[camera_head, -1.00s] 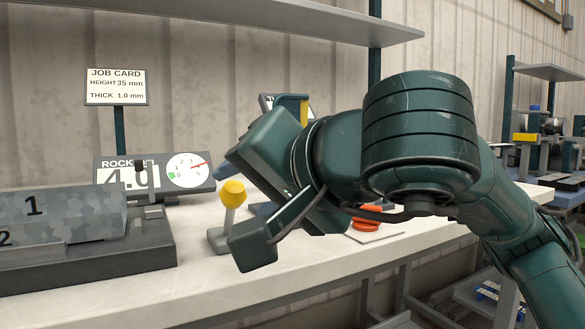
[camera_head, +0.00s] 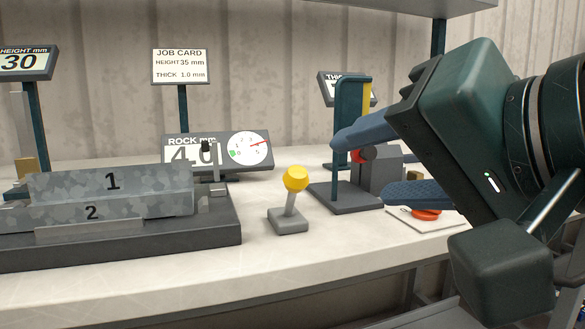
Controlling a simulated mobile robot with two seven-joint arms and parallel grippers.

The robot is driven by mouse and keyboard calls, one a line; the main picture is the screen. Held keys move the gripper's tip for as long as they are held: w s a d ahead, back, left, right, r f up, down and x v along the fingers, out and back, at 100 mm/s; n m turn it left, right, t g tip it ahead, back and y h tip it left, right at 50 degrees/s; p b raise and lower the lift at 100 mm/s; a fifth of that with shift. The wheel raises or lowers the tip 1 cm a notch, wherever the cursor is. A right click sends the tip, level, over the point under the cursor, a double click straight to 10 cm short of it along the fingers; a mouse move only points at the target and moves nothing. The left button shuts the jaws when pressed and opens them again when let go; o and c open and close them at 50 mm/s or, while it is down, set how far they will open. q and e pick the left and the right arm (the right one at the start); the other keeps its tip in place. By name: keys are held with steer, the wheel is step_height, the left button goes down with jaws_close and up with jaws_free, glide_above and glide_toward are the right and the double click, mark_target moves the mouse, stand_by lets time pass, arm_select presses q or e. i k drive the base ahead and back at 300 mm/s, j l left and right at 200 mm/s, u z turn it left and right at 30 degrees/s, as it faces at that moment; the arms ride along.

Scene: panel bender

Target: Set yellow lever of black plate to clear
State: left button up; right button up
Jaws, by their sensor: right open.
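A lever with a yellow knob (camera_head: 297,179) stands nearly upright, tilted slightly right, on a small grey base on the bench. A dark plate (camera_head: 343,197) right of it carries a teal post with a yellow strip (camera_head: 367,95) and a grey block with a red knob (camera_head: 364,153). I cannot tell which yellow part belongs to the named black plate. My right gripper (camera_head: 362,166) is open, coming from the right, its blue fingers apart in front of the post and block. It looks empty and partly hides them. My left gripper is out of view.
Behind stand a ROCK panel (camera_head: 218,151) with a dial, a job card (camera_head: 181,66) and a height display (camera_head: 25,62). An orange-red round part (camera_head: 425,214) sits on a pale plate. The front bench is clear.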

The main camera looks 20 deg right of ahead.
mark_target(292, 195)
steer(key=k+l, duration=0.15)
steer(key=k, duration=0.35)
steer(key=k+l, duration=0.2)
steer(key=k, duration=0.25)
